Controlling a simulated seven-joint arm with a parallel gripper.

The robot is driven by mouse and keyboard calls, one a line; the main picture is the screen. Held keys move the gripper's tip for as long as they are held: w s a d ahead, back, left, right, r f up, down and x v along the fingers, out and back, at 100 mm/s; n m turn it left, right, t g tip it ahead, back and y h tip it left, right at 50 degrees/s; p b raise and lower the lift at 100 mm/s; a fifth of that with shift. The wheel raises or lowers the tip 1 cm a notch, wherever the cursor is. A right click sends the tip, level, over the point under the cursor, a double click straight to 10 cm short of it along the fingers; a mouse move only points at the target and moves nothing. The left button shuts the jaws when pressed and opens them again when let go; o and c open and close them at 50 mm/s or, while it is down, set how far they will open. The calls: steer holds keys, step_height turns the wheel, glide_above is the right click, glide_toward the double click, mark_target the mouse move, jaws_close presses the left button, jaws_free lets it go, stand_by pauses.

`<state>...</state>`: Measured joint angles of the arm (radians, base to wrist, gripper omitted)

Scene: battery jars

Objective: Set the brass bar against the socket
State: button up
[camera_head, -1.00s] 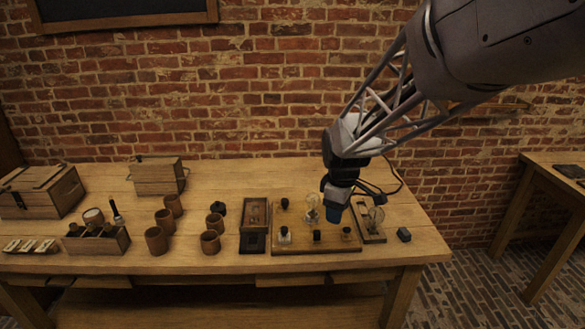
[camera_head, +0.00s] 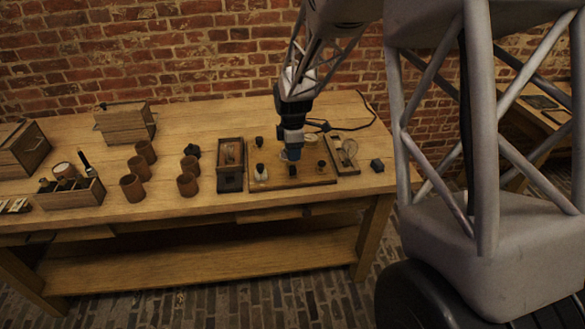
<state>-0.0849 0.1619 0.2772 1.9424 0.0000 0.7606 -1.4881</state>
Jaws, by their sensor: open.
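My gripper (camera_head: 291,153) points down over the wooden board (camera_head: 280,184) near the table's right half, its blue-grey end low over the board's back middle. It hides part of what stands there, and its fingers are too small to make out. The board carries several small dark posts, among them a front middle one (camera_head: 292,170) and a right one (camera_head: 321,166), and a pale-based fitting (camera_head: 261,173) at front left. I cannot tell which piece is the socket. I cannot make out the brass bar for sure. A glass bulb (camera_head: 348,150) lies on a small separate board at the right.
A narrow wooden case (camera_head: 231,181) stands left of the board, then several brown cups (camera_head: 132,188), a caddy (camera_head: 70,194) and boxes (camera_head: 124,122). A small dark block (camera_head: 377,165) sits near the table's right end. A cable (camera_head: 365,105) runs behind. My arm fills the right.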

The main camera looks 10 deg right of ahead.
mark_target(293, 167)
steer(key=shift+f, duration=0.1)
steer(key=shift+f, duration=3.8)
jaws_close()
